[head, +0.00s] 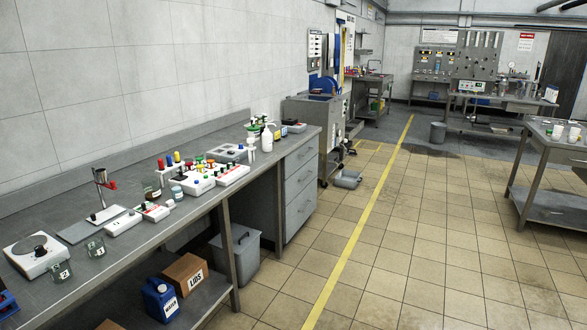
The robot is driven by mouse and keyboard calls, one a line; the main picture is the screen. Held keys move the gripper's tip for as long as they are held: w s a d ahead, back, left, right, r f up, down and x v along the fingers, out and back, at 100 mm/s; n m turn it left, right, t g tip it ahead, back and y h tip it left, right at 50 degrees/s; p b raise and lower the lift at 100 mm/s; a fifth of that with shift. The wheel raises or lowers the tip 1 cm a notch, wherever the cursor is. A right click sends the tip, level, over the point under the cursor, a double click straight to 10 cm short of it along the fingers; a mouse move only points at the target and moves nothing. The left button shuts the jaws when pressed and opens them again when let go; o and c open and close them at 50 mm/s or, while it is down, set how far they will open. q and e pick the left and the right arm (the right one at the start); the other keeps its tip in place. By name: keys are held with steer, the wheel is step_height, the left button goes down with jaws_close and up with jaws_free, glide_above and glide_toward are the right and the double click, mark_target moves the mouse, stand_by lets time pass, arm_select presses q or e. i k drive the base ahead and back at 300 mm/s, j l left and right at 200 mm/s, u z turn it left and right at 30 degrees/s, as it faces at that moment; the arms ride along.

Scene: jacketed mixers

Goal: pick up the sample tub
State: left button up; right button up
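I cannot tell for certain which item is the sample tub. Small white tubs or cups (574,133) stand on the steel table (565,152) at the right edge, too small to make out clearly. A small jar with a blue-grey label (177,193) stands on the long grey bench (75,231) at the left, beside the white devices. Neither of my grippers shows in the head view.
The bench also holds glass beakers (61,271), a white round-plate device (34,253) and white bottles (267,140). The tiled floor (400,250) between bench and right table is clear, crossed by a yellow line (357,225).

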mark_target(256, 135)
steer(key=i+j, duration=0.1)
steer(key=i, duration=0.85)
steer(key=i+j, duration=0.15)
steer(key=i, duration=0.8)
